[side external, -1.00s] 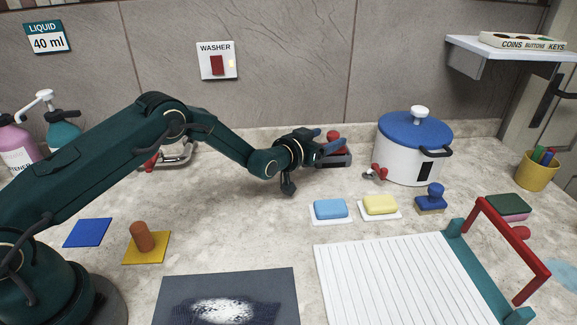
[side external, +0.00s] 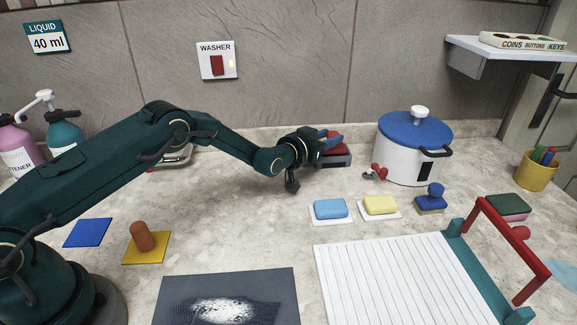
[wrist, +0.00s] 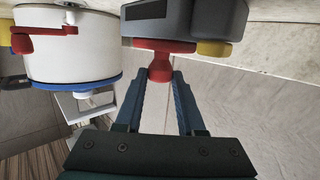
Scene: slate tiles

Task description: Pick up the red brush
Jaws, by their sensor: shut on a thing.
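The red brush (wrist: 160,47) has a round knob handle and a wide red base. It sits on top of a dark grey block (wrist: 185,18), beside the white pot. My gripper (wrist: 160,78) is shut on the knob, one blue finger on each side. In the side view my gripper (side external: 331,138) is at the block (side external: 335,160), and its fingers hide most of the brush. The wrist view is upside down, so the brush's underside against the block is not visible.
A white pot (side external: 405,160) with a blue lid stands close on the right. A yellow piece (wrist: 214,48) lies on the block beside the brush. Blue (side external: 331,209) and yellow (side external: 380,204) sponges and a blue brush (side external: 432,197) lie in front. The wall is close behind.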

